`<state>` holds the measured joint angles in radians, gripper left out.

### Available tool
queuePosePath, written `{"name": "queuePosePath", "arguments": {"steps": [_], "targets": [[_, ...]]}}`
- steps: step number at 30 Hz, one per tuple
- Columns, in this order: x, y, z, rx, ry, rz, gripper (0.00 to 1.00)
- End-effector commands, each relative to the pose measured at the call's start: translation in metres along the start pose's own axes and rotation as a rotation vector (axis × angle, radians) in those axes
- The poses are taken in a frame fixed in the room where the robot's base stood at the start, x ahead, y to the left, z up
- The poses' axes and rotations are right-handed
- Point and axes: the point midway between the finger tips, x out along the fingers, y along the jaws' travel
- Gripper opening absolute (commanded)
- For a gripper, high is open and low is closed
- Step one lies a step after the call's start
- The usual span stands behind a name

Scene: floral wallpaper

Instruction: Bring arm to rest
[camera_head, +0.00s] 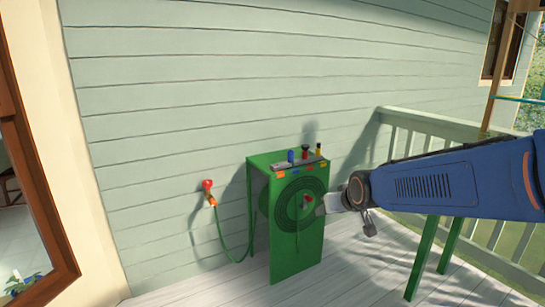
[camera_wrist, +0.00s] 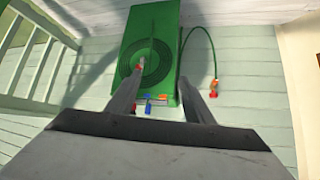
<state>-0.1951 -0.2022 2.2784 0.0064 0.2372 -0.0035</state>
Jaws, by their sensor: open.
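My arm (camera_head: 455,182) is blue and reaches in from the right in the head view. It is stretched out toward a green hose reel stand (camera_head: 285,258). My gripper (camera_head: 328,203) is at its end, in front of the reel's right side. In the wrist view my gripper (camera_wrist: 164,76) is open, its two grey fingers apart with nothing held between them. The green stand (camera_wrist: 168,50) is seen upside down beyond the fingers. Whether a finger touches the stand or its red-tipped crank (camera_head: 307,201) cannot be told.
A green hose runs from the reel to a red tap (camera_head: 208,185) on the siding wall (camera_head: 210,100). Small coloured nozzles (camera_head: 305,152) stand on the stand's top. A pale railing (camera_head: 440,130) and green posts (camera_head: 422,258) are at the right. Deck boards (camera_head: 350,275) in front are clear.

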Motion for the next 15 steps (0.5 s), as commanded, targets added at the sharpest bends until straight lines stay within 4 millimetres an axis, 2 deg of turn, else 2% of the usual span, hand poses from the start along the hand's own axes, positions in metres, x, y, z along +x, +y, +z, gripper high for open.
{"name": "queuePosePath", "arguments": {"steps": [1, 3, 8, 15], "targets": [[-0.017, 0.007, 0.011, 0.008, -0.017, 0.009, 0.48], [-0.037, 0.014, 0.028, 0.018, -0.049, 0.020, 0.48], [-0.082, 0.028, 0.071, 0.043, -0.123, 0.043, 0.48], [-0.145, 0.041, 0.142, 0.084, -0.234, 0.075, 0.48]]}}
